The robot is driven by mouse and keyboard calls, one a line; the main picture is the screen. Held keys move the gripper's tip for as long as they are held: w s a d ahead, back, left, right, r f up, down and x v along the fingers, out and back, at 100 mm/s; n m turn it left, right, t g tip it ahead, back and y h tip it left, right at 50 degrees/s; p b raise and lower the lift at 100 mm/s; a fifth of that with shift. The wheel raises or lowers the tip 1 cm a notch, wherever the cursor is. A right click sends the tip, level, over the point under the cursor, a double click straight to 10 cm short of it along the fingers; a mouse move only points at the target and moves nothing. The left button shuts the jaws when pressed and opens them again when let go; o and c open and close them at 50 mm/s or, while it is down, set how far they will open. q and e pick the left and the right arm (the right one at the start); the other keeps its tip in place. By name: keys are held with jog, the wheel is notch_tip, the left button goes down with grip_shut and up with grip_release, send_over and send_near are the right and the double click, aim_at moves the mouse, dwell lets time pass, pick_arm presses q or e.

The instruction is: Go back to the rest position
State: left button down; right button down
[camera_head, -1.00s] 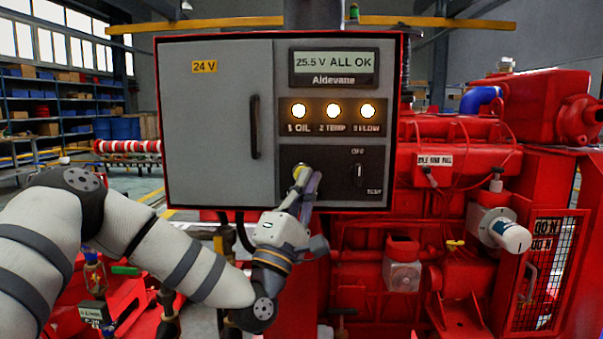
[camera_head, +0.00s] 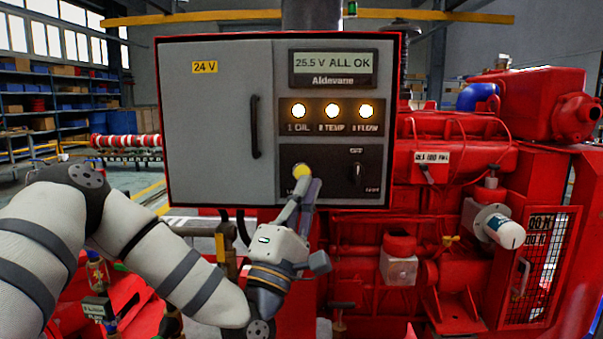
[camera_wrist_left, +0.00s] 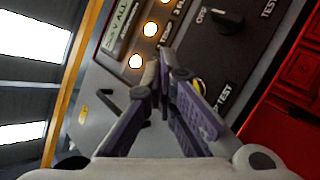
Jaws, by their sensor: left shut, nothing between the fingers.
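My left gripper (camera_head: 303,190) is in front of the lower part of the grey control box (camera_head: 215,125). It is shut and empty, its fingers pointing up toward a round yellow button (camera_head: 302,170) on the black panel. In the left wrist view, the closed purple-grey fingers (camera_wrist_left: 163,70) partly cover that button (camera_wrist_left: 198,86). I cannot tell how wide the gap between fingertips and panel is. The display (camera_head: 333,62) reads "25.5 V ALL OK", with three lit lamps (camera_head: 333,111) below it. My right gripper is not in view.
A black rotary switch (camera_head: 357,173) sits right of the button. Red engine machinery (camera_head: 455,240) fills the space right of and below the box. A white-capped cylinder (camera_head: 503,231) sticks out there. Shelves (camera_head: 50,105) stand far back left.

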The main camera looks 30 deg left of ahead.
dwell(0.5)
